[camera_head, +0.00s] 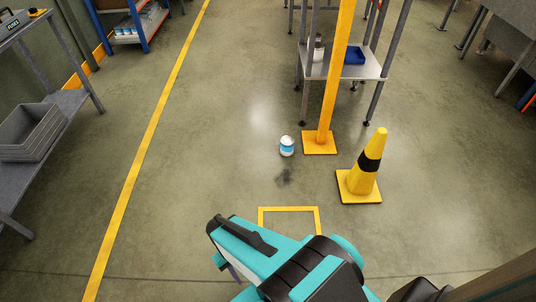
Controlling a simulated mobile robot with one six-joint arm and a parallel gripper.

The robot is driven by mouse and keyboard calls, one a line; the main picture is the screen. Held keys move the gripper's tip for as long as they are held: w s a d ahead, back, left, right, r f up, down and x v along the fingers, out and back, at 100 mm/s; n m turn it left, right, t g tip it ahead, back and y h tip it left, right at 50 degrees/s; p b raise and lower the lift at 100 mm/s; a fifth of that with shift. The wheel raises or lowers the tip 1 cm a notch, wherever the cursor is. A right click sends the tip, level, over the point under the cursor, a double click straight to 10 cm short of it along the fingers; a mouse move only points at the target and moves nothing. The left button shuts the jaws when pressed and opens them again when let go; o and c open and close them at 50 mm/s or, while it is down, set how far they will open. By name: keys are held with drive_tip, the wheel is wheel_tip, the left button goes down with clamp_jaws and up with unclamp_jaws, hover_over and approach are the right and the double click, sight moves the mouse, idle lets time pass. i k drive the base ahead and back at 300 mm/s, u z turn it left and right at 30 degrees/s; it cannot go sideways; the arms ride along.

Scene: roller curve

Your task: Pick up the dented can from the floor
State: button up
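A small white and blue can (287,146) stands on the bare floor, left of the yellow post's base. It looks upright, but it is too small to make out a dent. My teal and black arm reaches in from the bottom of the picture, well short of the can.
A yellow post (328,100) with a square base stands close right of the can. A yellow and black cone (364,168) is nearer right. A wheeled rack (315,62) stands behind. A dark stain (283,177) and yellow floor square (289,209) lie in front. Floor left is clear.

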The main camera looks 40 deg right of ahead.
sight(287, 145)
drive_tip(key=z, duration=0.15)
drive_tip(key=k, duration=0.2)
drive_tip(key=u, duration=0.55)
drive_tip(key=i, duration=2.4)
drive_tip(key=z, duration=0.8)
drive_tip(key=i, duration=0.6)
drive_tip(key=z, duration=0.7)
drive_tip(key=i, duration=0.5)
drive_tip(key=z, duration=0.2)
